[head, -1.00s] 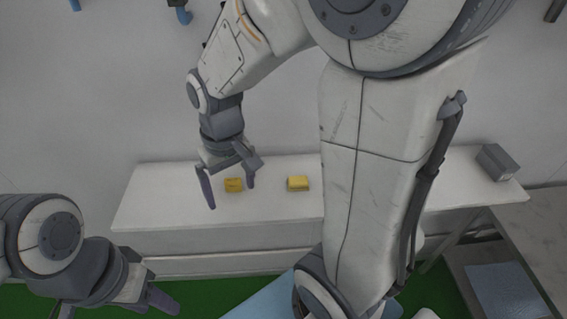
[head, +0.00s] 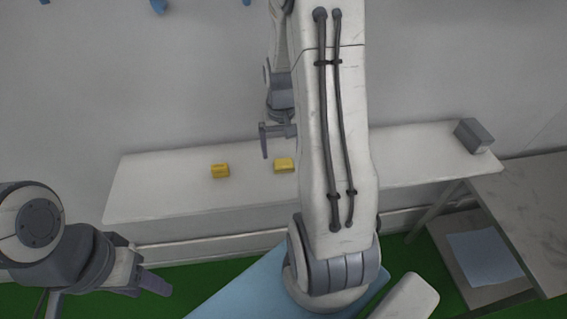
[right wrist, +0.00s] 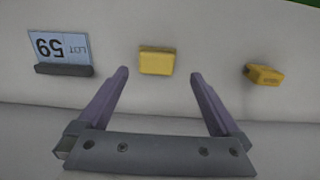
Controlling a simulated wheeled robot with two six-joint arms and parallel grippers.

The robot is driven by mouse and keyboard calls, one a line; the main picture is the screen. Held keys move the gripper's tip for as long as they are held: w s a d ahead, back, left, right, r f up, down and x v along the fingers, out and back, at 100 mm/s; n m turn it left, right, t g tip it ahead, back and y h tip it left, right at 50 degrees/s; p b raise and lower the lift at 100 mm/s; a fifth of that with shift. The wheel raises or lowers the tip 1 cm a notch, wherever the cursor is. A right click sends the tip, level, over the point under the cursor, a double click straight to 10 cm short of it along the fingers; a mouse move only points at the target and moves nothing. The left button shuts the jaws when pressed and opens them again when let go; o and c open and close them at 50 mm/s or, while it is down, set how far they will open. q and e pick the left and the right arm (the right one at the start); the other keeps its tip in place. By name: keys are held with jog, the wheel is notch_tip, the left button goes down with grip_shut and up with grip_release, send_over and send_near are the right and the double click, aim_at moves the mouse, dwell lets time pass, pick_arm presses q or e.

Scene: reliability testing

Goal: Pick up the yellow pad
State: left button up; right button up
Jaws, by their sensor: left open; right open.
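In the right wrist view, the pad (right wrist: 157,61) lies ahead of the gap between my right fingertips. My right gripper (right wrist: 160,74) is open and empty, fingers either side of that gap. In the head view, my right gripper (head: 278,138) is just above the pad, its other finger hidden behind my arm. A second yellow object (head: 220,171) lies to the left on the shelf. It shows at right in the wrist view (right wrist: 264,75). My left gripper (head: 108,294) is open, low at left.
A plate reading "LOT 59" (right wrist: 60,47) stands in a dark holder, left of the pad in the wrist view. A grey box (head: 474,136) sits at the shelf's right end. A side table (head: 530,200) stands at right. My right arm hides the shelf's middle.

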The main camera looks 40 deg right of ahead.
aim_at(283, 161)
jog(key=f, duration=0.2)
jog(key=f+p, duration=0.1)
jog(key=shift+s+d+f, duration=0.1)
jog(key=shift+d+f, duration=0.15)
jog(key=shift+f, duration=0.5)
jog(key=c, duration=1.3)
jog(key=shift+r, duration=0.15)
jog(key=shift+r, duration=0.6)
jog(key=r, duration=0.1)
jog(key=r+b, duration=0.1)
jog(key=shift+d+r, duration=0.2)
jog(key=shift+r, duration=0.2)
jog(key=shift+s+d+r+b, duration=0.5)
jog(key=shift+s+d+r, duration=0.65)
jog(key=shift+s, duration=0.35)
jog(key=shift+s+d+r+b, duration=0.45)
jog(key=shift+s+d+r, duration=0.65)
jog(key=shift+s, duration=0.45)
jog(key=shift+s+d+r+b, duration=0.5)
jog(key=shift+s+d+r, duration=0.65)
jog(key=shift+s, duration=0.35)
